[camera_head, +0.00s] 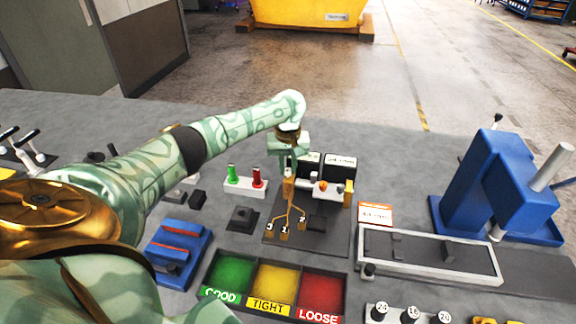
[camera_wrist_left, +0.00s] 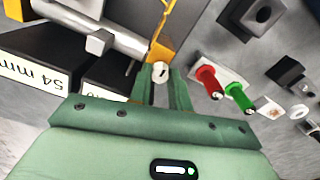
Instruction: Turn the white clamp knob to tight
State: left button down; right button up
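The white clamp knob (camera_wrist_left: 161,74) shows in the left wrist view as a small round piece with a dark mark. It sits at the end of the fixture's bar, beside an orange block (camera_wrist_left: 161,50). My left gripper (camera_wrist_left: 161,84) has its two green fingers close on either side of the knob and appears shut on it. In the head view my left gripper (camera_head: 288,168) points down at the left side of the dark fixture plate (camera_head: 270,236), and the hand hides most of the knob. The knob's turn position is hard to read. My right gripper is out of view.
A stand with a green plug (camera_head: 232,173) and a red plug (camera_head: 257,177) is left of the fixture. A tray (camera_head: 262,257) marked GOOD, TIGHT and LOOSE lies in front. A grey tray (camera_head: 430,272) and a blue press (camera_head: 490,185) stand to the right.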

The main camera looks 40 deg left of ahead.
pick_arm(q)
jog(key=shift+r+p, duration=0.1)
jog(key=shift+p, duration=0.2)
jog(key=m+p, duration=0.1)
jog(key=p, duration=0.3)
jog(key=m+p, duration=0.2)
jog(key=p, duration=0.2)
jog(key=shift+d+r+p, duration=0.1)
jog(key=shift+r+p, duration=0.15)
jog(key=shift+p, duration=0.05)
jog(key=shift+f+m, duration=0.25)
jog(key=shift+m, duration=0.95)
jog(key=m, duration=0.9)
jog(key=shift+m+p, duration=0.3)
jog(key=shift+m, duration=0.1)
jog(key=shift+w+m, duration=0.1)
jog(key=shift+m, duration=1.2)
jog(key=c, duration=1.3)
grip_release()
